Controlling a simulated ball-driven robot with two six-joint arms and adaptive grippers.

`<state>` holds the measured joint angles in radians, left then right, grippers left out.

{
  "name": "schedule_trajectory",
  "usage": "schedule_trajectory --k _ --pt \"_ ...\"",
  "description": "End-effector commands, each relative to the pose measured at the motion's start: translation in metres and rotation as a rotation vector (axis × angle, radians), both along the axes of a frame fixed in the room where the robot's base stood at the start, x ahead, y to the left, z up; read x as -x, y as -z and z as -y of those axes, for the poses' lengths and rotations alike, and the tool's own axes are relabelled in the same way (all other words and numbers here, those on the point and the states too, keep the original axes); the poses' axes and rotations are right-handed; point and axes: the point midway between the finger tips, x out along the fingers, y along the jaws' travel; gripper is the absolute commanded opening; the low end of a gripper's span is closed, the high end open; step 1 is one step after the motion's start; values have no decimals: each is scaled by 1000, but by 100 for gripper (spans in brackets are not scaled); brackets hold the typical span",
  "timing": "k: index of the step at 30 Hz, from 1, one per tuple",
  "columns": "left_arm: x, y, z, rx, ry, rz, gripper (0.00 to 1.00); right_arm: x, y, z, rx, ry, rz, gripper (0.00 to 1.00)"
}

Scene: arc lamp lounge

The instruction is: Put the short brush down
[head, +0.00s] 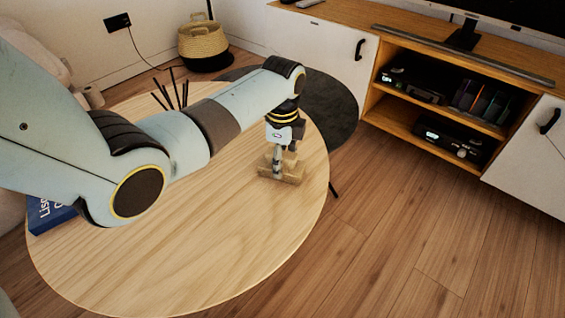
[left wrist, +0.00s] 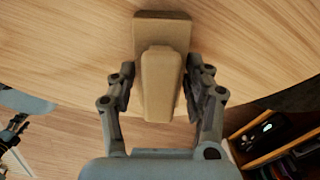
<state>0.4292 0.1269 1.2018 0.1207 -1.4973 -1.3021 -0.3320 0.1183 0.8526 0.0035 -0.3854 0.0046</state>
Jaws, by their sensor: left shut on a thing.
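The short brush, a tan wooden block with a raised handle, shows at the right part of the round table in the head view (head: 293,177). In the left wrist view the brush (left wrist: 162,90) lies in the middle, its handle between the fingers. My left gripper (head: 282,152) points down from above and is shut on the brush's handle; it also shows in the left wrist view (left wrist: 161,72). The brush's base is at or just above the wooden table top (head: 190,260); a small gap cannot be ruled out. What looks like my right gripper (left wrist: 12,132) shows small and dark at the left edge.
A blue book (head: 50,214) lies at the table's left edge, partly behind my arm. Dark sticks (head: 172,90) stand at the back. A dark, lower round table (head: 335,110) adjoins behind. A TV cabinet (head: 325,42) is at the back right. The table's front is clear.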

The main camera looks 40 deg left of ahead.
Motion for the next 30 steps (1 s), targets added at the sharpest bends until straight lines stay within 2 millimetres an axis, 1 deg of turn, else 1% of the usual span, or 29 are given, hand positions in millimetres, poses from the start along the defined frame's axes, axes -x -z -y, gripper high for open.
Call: schedule_trajectory --k 4,8,9,13,20,23,26,27,29,30 --pt "0 -2 0 0 0 1 11 1 -1 0 0 0 -1 51" --pt "0 1 0 0 0 0 11 1 -1 0 0 0 -2 51" --pt "0 0 0 0 0 1 56 1 -1 0 0 0 -2 51" --pt "0 0 0 0 0 1 73 1 -1 0 0 0 -2 51" --pt "0 0 0 0 0 1 74 1 -1 0 0 0 -1 51" --pt "0 -3 0 0 0 1 74 0 -2 0 0 0 0 51" --pt "-1 -18 0 0 0 4 74 -4 -10 0 -1 -1 12 51" --pt "-2 -27 0 -1 0 6 74 -4 -13 -1 -2 -1 18 51" --pt "-2 -41 0 -1 0 6 74 4 -16 -7 -9 5 10 51" --pt "-3 -51 0 -1 1 8 74 8 -19 -10 -12 7 9 51"
